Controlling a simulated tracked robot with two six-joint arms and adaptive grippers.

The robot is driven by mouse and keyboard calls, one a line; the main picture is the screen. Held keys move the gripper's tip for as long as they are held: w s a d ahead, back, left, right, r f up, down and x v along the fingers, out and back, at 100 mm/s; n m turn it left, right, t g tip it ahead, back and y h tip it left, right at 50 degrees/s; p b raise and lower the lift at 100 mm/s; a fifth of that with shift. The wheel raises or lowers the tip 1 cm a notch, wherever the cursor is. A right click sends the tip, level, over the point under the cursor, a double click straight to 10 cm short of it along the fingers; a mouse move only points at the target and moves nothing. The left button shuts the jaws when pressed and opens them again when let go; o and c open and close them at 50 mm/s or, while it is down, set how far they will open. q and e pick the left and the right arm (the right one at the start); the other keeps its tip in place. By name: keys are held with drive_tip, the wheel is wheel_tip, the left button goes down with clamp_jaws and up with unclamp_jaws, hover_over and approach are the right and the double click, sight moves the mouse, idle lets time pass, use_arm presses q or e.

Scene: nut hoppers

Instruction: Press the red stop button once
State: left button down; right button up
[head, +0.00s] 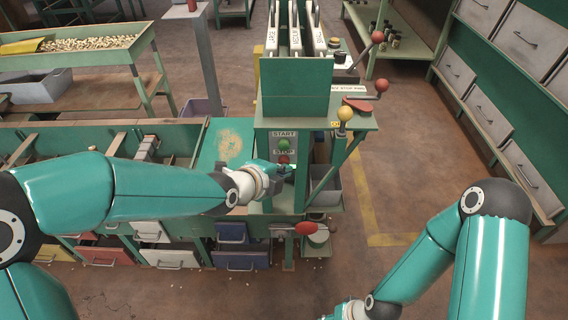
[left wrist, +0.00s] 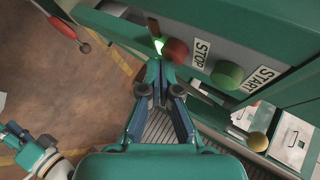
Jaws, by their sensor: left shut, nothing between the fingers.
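The red stop button (head: 284,159) sits on the grey panel, below the green start button (head: 284,144). In the left wrist view the red stop button (left wrist: 176,51) stands out from the panel beside its STOP label (left wrist: 200,53). My left gripper (left wrist: 158,64) is shut and empty, its tips just beside the red button; I cannot tell whether they touch it. In the head view the left gripper (head: 290,173) is at the panel, just below the red button. My right gripper (left wrist: 14,135) shows small at the edge of the left wrist view, its fingers unclear.
The green start button (left wrist: 227,74) is close by. A lever with a yellow knob (head: 345,114) and one with a red knob (head: 381,85) stand right of the panel. The floor at right is open.

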use_arm(q)
drive_tip(key=shift+w, duration=0.3)
idle(0.5)
drive_tip(key=shift+s, duration=0.9)
drive_tip(key=shift+s, duration=0.1)
drive_tip(key=s, duration=0.4)
drive_tip(key=shift+s, duration=0.4)
drive_tip(key=shift+a, duration=0.1)
